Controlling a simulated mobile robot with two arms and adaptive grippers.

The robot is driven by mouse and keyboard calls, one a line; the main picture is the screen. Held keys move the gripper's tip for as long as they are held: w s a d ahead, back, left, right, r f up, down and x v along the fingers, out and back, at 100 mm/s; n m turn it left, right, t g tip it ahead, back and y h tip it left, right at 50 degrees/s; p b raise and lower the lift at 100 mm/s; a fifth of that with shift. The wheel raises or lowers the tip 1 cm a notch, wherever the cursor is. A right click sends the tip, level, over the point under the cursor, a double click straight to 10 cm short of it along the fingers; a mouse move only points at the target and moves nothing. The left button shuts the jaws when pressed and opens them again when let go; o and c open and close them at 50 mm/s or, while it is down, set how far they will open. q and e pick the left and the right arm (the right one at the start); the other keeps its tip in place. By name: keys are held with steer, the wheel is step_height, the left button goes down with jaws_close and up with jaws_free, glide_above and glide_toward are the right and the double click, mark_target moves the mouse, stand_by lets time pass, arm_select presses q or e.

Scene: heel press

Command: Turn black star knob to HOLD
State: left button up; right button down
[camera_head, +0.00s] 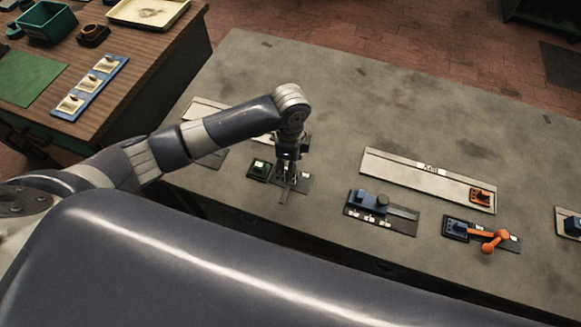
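My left gripper (287,182) points straight down over a small dark panel (302,184) on the grey bench. Its fingers are small and dark here, and I cannot tell whether they are apart or closed on something. A round black knob (383,202) stands on a dark panel (402,226) to the right, beside a blue block (362,197) and above several pale labels. I cannot make out a star shape or read HOLD. Anything under the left gripper is partly hidden. My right gripper is not in view.
A long pale plate (410,177) with a small orange part (481,195) lies behind the black knob. An orange lever (494,240) on a blue-black base stands further right. A wooden table (150,60) with trays is at the upper left. The back of the bench is clear.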

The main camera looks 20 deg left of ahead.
mark_target(288, 186)
arm_select(q)
step_height(288, 186, down, 4)
steer(key=shift+w+a+r, duration=0.1)
steer(key=shift+r, duration=0.05)
steer(key=shift+f, duration=0.4)
steer(key=shift+c, duration=0.3)
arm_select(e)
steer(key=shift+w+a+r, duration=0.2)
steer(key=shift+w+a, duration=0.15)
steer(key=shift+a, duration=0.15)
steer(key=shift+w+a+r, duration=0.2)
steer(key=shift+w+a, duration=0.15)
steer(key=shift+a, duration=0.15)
